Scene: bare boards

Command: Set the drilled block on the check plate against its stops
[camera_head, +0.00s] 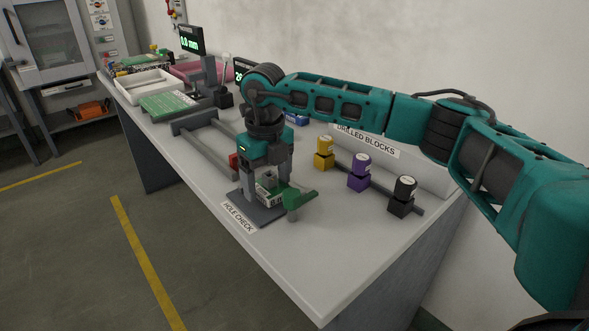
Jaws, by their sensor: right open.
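The dark check plate (258,214) lies at the near edge of the table, behind a "HOLE CHECK" label. A small grey block (268,183), which looks like the drilled block, is on or just above the plate, between the fingers of my right gripper (267,188). That gripper points down over the plate with its jaws open around the block. The fingers partly hide the block and the stops, so I cannot tell whether it touches the stops. A green T-shaped piece (297,198) stands at the plate's right side. My left gripper is out of view.
Yellow (324,146), purple (360,165) and black (404,188) knobbed pieces stand in a row to the right. A grey rail frame with a red piece (233,160) lies left of the gripper. Farther back are a green board (168,105) and white tray (145,87). The right front table is clear.

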